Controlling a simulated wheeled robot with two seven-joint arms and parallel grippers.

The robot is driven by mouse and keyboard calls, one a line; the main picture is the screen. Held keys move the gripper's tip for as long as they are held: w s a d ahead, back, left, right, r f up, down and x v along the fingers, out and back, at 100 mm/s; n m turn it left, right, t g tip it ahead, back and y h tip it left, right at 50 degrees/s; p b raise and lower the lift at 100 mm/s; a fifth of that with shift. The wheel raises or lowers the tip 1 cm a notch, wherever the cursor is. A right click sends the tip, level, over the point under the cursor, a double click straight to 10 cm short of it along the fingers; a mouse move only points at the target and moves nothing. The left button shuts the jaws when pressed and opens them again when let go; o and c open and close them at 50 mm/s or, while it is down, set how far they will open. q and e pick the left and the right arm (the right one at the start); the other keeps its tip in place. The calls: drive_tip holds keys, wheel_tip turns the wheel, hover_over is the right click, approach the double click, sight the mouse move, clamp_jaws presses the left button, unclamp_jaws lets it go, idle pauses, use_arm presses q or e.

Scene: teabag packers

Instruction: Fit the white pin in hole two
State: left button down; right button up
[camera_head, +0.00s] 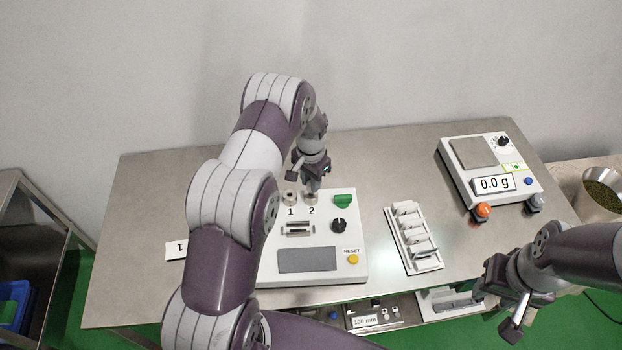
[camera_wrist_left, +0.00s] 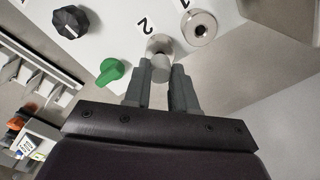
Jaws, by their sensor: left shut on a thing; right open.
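The white machine panel (camera_head: 320,262) stands on the steel table with two round metal sockets marked 1 and 2. Socket one (camera_head: 290,199) looks empty; its open bore shows in the left wrist view (camera_wrist_left: 199,28). My left gripper (camera_head: 312,188) is at socket two (camera_head: 311,199), shut on a pale pin (camera_wrist_left: 161,68). In the left wrist view the pin's end overlaps the metal ring of socket two (camera_wrist_left: 158,42). I cannot tell how deep the pin sits, if at all. My right gripper (camera_head: 497,305) is open and empty at the lower right.
A green knob (camera_head: 343,201), a black dial (camera_head: 338,226) and a yellow reset button (camera_head: 353,259) sit on the panel. A white rack (camera_head: 413,240) stands to its right, and a scale (camera_head: 487,170) farther right. My left arm hides the panel's left side.

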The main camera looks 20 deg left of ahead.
use_arm(q)
drive_tip(key=shift+f+b, duration=0.75)
drive_tip(key=shift+f, duration=0.25)
drive_tip(key=c, duration=0.8)
unclamp_jaws()
drive_tip(key=shift+c, duration=0.2)
drive_tip(key=shift+r, duration=0.2)
wheel_tip(320, 180, up, 12)
drive_tip(key=b, duration=0.2)
drive_tip(key=shift+r+b, duration=0.2)
drive_tip(key=shift+b, duration=0.1)
